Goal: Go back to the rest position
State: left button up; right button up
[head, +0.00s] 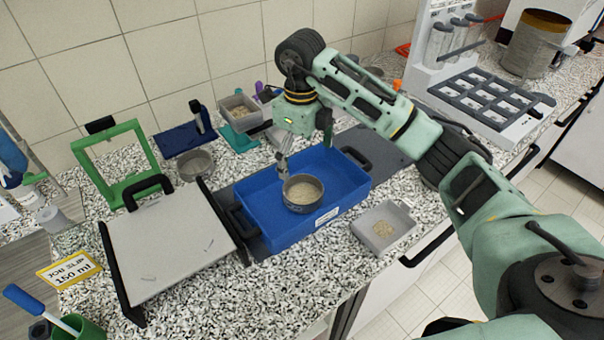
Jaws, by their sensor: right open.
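My right gripper (283,160) points down over the blue tray (262,232), close to the rim of a round metal sieve pan (303,193). The pan stands in the tray and holds pale grainy material. The gripper is open; whether a finger touches the pan's rim I cannot tell. My right arm comes in from the lower right and arches over the bench. My left gripper is not in the head view.
A grey board with black handles (165,245) lies left of the tray, a green frame (118,165) behind it. A small grey tray with grains (382,228) stands to the right. Speckled counter is free at the front.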

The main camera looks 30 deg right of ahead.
jog(key=shift+r, duration=0.35)
